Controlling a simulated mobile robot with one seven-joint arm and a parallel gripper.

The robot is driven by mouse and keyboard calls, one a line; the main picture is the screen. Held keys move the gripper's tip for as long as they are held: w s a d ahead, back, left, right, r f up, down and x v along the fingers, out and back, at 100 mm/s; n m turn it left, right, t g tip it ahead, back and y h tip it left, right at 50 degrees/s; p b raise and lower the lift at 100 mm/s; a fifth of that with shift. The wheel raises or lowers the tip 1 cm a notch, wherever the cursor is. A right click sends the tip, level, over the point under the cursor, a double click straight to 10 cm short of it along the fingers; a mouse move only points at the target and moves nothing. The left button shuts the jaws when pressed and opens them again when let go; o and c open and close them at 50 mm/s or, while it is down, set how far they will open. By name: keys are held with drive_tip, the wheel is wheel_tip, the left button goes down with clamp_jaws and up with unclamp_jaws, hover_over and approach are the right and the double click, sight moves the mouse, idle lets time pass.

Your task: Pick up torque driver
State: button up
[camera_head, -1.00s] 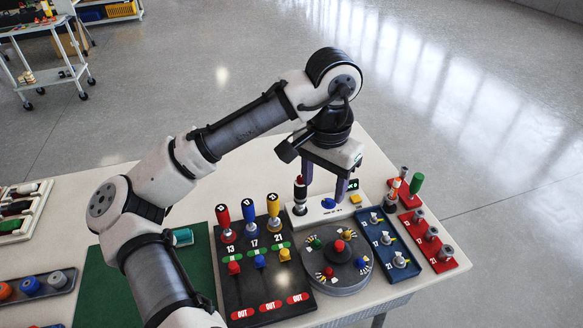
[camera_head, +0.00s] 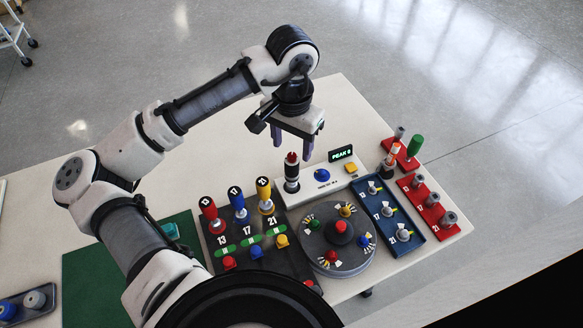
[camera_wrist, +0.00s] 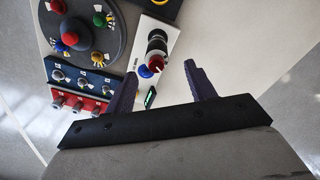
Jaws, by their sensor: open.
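A black driver with a white band and a red top (camera_head: 291,172) stands upright on a white tester (camera_head: 328,180) whose display reads PEAK 0. My gripper (camera_head: 292,147) is open and empty, pointing down above this driver. In the wrist view the driver's red and black top (camera_wrist: 157,62) appears between and just beyond the spread fingers (camera_wrist: 160,74). Red (camera_head: 211,213), blue (camera_head: 238,204) and yellow (camera_head: 265,194) handled drivers stand in a black rack marked 13, 17 and 21. Nothing is held.
A round dark turntable (camera_head: 309,232) with coloured knobs sits in front of the tester. A green mat (camera_head: 100,275) lies left. The table behind the tester is clear.

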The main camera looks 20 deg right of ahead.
sight(292, 155)
drive_tip(key=shift+s+a+f+p, duration=0.15)
drive_tip(key=shift+f+p, duration=0.25)
drive_tip(key=shift+f, duration=1.2)
drive_tip(key=shift+s+f+p, duration=0.15)
drive_tip(key=shift+f+p, duration=0.2)
drive_tip(key=shift+f, duration=1.2)
drive_tip(key=c, duration=1)
drive_tip(key=shift+r, duration=0.15)
